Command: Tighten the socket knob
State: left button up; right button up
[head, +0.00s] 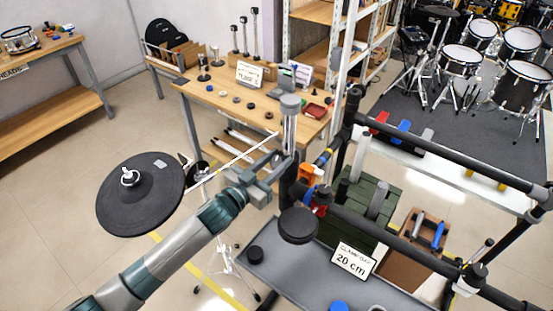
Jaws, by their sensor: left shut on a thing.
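My left gripper (270,178) reaches in from lower left to the side of the rack's dark upright (288,190). Its jaws are closed at the socket, just below a pale vertical post (290,135) with a grey top. The socket knob is hidden between the fingers, so its angle does not show. A red and blue clamp (318,198) sits on the rack just right of the gripper, with an orange part above it. My right gripper is not in view.
A black cymbal pad (140,196) stands left of my arm, with a thin rod near the gripper. A round dark pad (298,226) is just below. Black rack bars (450,155) cross the right. A wooden workbench (215,90) stands behind. Open floor lies at left.

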pick_arm(q)
jog(key=shift+r+m+g+h, duration=0.1)
jog(key=shift+m+g+h, duration=0.35)
jog(key=shift+m, duration=0.35)
jog(key=o, duration=1)
jog(key=shift+o, duration=0.2)
